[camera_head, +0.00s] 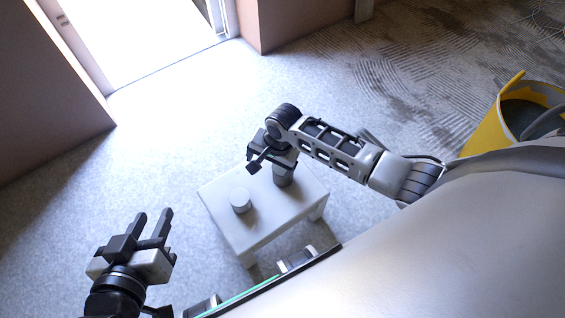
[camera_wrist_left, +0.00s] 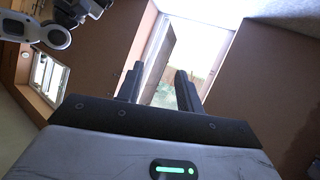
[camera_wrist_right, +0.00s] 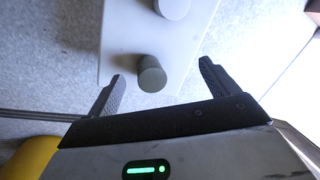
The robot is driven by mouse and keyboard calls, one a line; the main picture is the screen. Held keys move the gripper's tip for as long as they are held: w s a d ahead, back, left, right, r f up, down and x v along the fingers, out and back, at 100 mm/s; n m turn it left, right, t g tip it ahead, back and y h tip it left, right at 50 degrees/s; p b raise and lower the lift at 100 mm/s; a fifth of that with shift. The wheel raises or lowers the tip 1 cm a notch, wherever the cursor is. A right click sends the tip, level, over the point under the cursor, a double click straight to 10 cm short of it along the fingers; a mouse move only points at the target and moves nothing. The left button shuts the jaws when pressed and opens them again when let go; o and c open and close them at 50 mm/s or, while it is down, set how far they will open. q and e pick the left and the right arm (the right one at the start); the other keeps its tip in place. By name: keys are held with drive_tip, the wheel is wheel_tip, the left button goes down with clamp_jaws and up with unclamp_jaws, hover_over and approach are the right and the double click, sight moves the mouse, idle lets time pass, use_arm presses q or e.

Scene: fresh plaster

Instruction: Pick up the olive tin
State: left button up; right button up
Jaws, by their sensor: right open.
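The olive tin, a dull grey-olive cylinder (camera_head: 283,176), stands upright on a small white table (camera_head: 257,233), partly hidden by my right gripper in the head view. It also shows in the right wrist view (camera_wrist_right: 152,76), in the gap between the fingers and a little ahead of them, with no contact visible. My right gripper (camera_head: 256,160) is open and empty above the table; its spread fingers show in the right wrist view (camera_wrist_right: 163,82). My left gripper (camera_head: 152,222) is open and empty, away from the table at lower left; its fingers also show in the left wrist view (camera_wrist_left: 158,88).
A white cylinder (camera_head: 240,201) stands on the table beside the tin, apart from it. A yellow bucket (camera_head: 490,130) stands on the floor at the right. The pale floor (camera_head: 165,150) is clear toward the bright doorway (camera_head: 150,40). Brown walls (camera_head: 45,100) flank it.

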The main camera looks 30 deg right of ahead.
sight(283, 171)
drive_tip(key=w+d+f+m+g+h+b, duration=0.2)
drive_tip(key=w+d+m+b, duration=0.15)
drive_tip(key=d, duration=0.25)
drive_tip(key=shift+m, duration=0.45)
wheel_tip(283, 171, down, 10)
drive_tip(key=b, duration=0.5)
drive_tip(key=shift+w+a+r, duration=0.15)
drive_tip(key=shift+r, duration=0.05)
drive_tip(key=shift+f+b, duration=0.35)
drive_tip(key=shift+f, duration=0.1)
drive_tip(key=shift+f+b, duration=0.3)
drive_tip(key=shift+f, duration=0.05)
drive_tip(key=f+b, duration=0.2)
drive_tip(key=f, duration=0.1)
drive_tip(key=shift+w+d+b, duration=0.15)
drive_tip(key=shift+d+b, duration=0.05)
drive_tip(key=shift+b, duration=0.15)
drive_tip(key=shift+f+b, duration=0.45)
drive_tip(key=shift+f, duration=0.2)
use_arm(q)
drive_tip(key=d+r+t+h, duration=0.1)
drive_tip(key=w+r+t+h, duration=0.1)
drive_tip(key=t+h, duration=0.1)
drive_tip(key=w+d+r+t+h, duration=0.1)
drive_tip(key=shift+w+d+r+t+h, duration=0.15)
drive_tip(key=shift+d+r+t+h, duration=0.15)
drive_tip(key=shift+d+r+t, duration=0.1)
use_arm(e)
drive_tip(key=c, duration=1.3)
